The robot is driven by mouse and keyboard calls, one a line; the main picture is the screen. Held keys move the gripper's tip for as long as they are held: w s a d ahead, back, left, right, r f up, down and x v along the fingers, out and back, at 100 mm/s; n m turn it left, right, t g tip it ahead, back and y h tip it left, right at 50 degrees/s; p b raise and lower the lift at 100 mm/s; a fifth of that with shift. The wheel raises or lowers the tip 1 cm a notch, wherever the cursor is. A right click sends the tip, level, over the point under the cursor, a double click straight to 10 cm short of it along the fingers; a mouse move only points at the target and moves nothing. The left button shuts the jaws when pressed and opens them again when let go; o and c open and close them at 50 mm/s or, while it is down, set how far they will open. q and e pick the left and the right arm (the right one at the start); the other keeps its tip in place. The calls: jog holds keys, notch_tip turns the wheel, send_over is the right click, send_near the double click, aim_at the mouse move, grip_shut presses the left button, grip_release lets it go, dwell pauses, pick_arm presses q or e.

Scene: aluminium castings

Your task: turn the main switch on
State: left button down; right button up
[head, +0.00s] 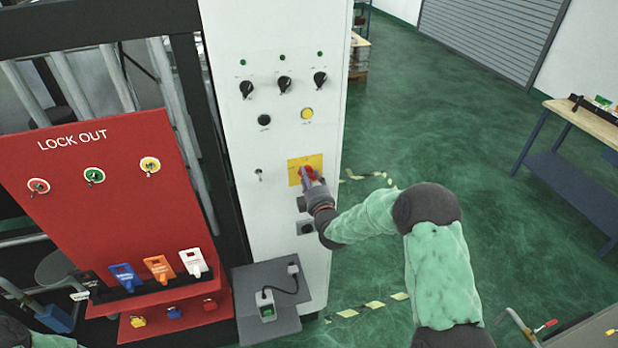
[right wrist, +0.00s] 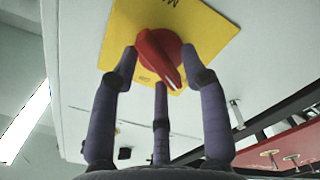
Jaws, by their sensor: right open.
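The main switch is a red rotary knob (head: 306,173) on a yellow plate (head: 294,166), on the front of the white control cabinet (head: 272,135). My right gripper (head: 311,181) is at the knob and partly covers it in the head view. In the right wrist view, the red knob (right wrist: 160,55) sits on its yellow plate (right wrist: 205,35) with its handle pointing down and slightly right. The open fingers of my right gripper (right wrist: 160,68) stand around the knob; I cannot tell whether they touch it. My left gripper is not in view.
A grey shelf (head: 268,325) with a cabled device (head: 266,305) sits below the switch. Green floor (head: 440,120) is free to the right, before a workbench (head: 570,165).

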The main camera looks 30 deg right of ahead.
jog(key=shift+c, duration=0.3)
grip_shut()
jog(key=shift+f+b, duration=0.1)
jog(key=shift+b, duration=0.55)
jog(key=m+b, duration=0.5)
jog(key=b, duration=0.3)
jog(key=m+b, duration=0.5)
jog(key=b, duration=0.3)
jog(key=shift+d+f+b, duration=0.2)
jog(key=shift+b, duration=0.15)
jog(key=shift+s+r+m+b, duration=0.1)
jog(key=shift+r+m+b, duration=0.05)
jog(key=shift+m+b, duration=0.9)
